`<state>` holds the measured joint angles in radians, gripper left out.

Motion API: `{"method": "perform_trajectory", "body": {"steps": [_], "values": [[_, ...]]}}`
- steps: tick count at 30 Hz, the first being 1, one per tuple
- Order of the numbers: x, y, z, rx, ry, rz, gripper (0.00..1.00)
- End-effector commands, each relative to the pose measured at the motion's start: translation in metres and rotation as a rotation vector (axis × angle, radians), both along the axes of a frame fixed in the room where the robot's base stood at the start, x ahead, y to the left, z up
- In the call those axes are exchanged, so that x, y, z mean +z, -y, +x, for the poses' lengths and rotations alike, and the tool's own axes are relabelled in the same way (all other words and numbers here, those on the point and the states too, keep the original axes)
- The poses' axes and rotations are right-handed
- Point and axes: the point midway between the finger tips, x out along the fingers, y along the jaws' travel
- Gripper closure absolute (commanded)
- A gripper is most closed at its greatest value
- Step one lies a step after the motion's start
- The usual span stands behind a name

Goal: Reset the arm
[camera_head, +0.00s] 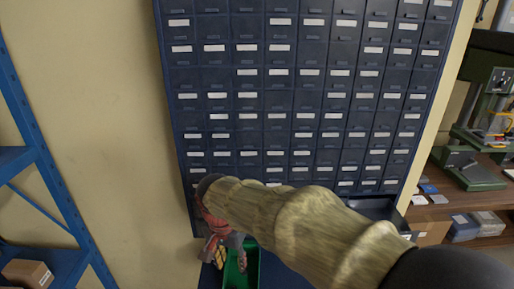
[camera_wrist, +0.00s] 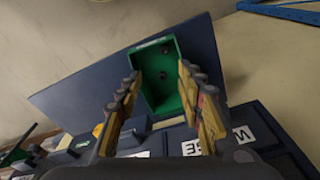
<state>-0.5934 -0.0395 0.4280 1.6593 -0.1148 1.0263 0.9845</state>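My arm reaches from the lower right of the head view in a tan sleeve. My gripper (camera_head: 229,256) points down in front of the cabinet, at the lower middle. In the wrist view my gripper (camera_wrist: 159,76) has its two yellow-padded fingers apart, with nothing held between them. A green bin (camera_head: 251,265) sits just below the fingers on a dark blue surface, partly hidden by the gripper. The wrist view shows the green bin (camera_wrist: 150,92) beyond the fingertips, with small dark spots or items inside that I cannot identify.
A tall dark blue drawer cabinet (camera_head: 263,83) with white labels fills the middle. Blue shelving with a cardboard box (camera_head: 27,272) stands at left. A wooden bench (camera_head: 459,205) with a green machine (camera_head: 475,172) is at right. Bare wall lies left of the cabinet.

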Motion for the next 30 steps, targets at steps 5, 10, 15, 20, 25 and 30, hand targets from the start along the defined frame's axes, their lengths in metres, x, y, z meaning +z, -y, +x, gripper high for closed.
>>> {"method": "perform_trajectory", "body": {"steps": [5,10,15,20,25,30], "values": [[-0.005,0.0,-0.002,0.146,-0.009,-0.011,0.62],[-0.02,0.013,-0.029,0.354,-0.049,-0.032,0.62],[-0.008,0.052,-0.058,0.514,-0.038,-0.022,0.62],[0.008,0.099,-0.084,0.599,0.011,-0.009,0.62],[0.026,0.16,-0.121,0.619,0.102,-0.007,0.62],[0.036,0.213,-0.157,0.534,0.213,-0.018,0.62]]}}
